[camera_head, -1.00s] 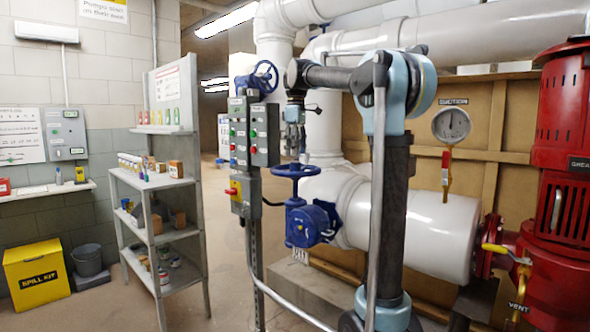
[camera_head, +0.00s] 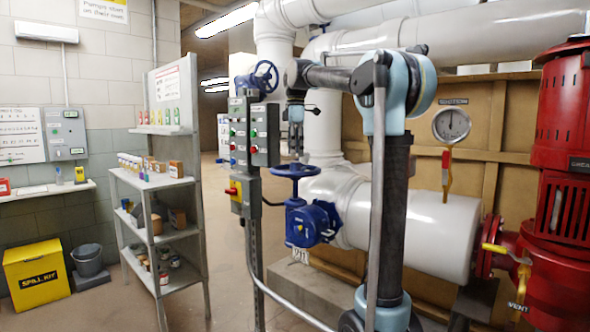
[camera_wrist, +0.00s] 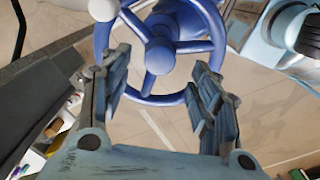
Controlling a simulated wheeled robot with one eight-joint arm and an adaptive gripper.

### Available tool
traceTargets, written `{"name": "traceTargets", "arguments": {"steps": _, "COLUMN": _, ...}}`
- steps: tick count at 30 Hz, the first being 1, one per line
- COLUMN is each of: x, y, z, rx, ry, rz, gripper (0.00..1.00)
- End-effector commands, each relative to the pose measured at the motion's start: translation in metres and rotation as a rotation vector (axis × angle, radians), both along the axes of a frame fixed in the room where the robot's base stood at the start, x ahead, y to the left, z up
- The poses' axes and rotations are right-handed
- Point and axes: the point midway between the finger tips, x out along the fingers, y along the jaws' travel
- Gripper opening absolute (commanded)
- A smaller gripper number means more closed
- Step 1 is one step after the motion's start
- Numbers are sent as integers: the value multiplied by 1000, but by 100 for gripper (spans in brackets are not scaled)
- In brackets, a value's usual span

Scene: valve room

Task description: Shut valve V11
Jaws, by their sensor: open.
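A blue handwheel (camera_head: 297,170) sits flat on top of a blue valve body (camera_head: 308,224) on the large white pipe. A small tag (camera_head: 299,255) hangs below it and seems to read V11, though it is small. My gripper (camera_head: 296,150) points down just above this wheel. In the wrist view, the blue wheel (camera_wrist: 160,56) shows its hub, spokes and rim. My gripper (camera_wrist: 160,98) is open, with a finger on each side of the near rim. I cannot tell whether either finger touches the wheel. Nothing is held.
A grey control box (camera_head: 240,140) on a post stands close left of the valve. Another blue handwheel (camera_head: 265,76) is higher up behind it. A gauge (camera_head: 451,125) and red pump (camera_head: 562,150) are at right. A shelf (camera_head: 160,182) stands at left with floor between.

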Motion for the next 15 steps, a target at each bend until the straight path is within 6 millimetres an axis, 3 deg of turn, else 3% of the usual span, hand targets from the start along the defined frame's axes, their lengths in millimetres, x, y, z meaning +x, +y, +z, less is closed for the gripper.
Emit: {"name": "traceTargets", "arguments": {"steps": 15, "x": 0, "y": 0, "z": -31, "rx": 0, "ry": 0, "rz": -2, "gripper": 57}}
